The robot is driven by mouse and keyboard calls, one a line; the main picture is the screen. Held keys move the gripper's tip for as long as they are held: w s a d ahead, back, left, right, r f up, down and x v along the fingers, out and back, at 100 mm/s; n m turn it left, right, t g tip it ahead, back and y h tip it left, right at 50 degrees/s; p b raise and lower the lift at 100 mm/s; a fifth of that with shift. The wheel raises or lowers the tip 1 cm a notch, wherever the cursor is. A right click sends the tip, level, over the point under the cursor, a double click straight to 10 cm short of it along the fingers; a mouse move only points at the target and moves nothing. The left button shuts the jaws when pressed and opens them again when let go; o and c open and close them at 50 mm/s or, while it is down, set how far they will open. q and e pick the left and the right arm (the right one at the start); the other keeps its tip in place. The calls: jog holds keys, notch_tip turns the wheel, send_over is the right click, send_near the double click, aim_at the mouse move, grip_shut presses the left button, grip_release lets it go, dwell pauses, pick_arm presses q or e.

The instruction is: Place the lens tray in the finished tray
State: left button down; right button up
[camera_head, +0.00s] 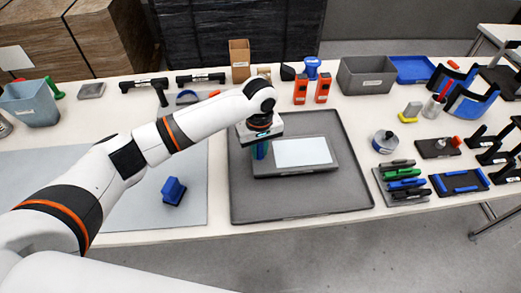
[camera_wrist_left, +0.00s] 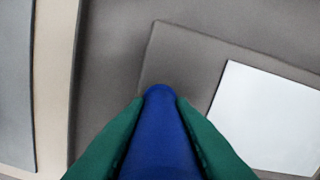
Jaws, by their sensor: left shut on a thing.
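The finished tray appears to be the large dark grey tray (camera_head: 350,190) at the middle of the table. A flat grey piece with a white panel, seemingly the lens tray (camera_head: 285,168), lies within its rim; whether it touches the floor is unclear. It also shows in the left wrist view (camera_wrist_left: 190,60). My left gripper (camera_head: 260,150) is over its left end, with green fingers shut on a blue piece (camera_wrist_left: 160,130). I cannot tell whether this blue piece is fixed to the lens tray. My right gripper is not in view.
A grey mat (camera_head: 60,165) lies to the left with a blue block (camera_head: 174,190) on it. Two orange holders (camera_head: 301,90) and a grey bin (camera_head: 366,76) stand behind the finished tray. Markers (camera_head: 404,183) in a holder stand close to its right.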

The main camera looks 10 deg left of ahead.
pick_arm(q)
jog(key=shift+f, duration=0.6)
jog(key=c, duration=1.3)
grip_release()
jog(key=shift+f, duration=0.1)
jog(key=shift+o, duration=0.2)
notch_tip(320, 180, up, 12)
jog(key=shift+r, duration=0.15)
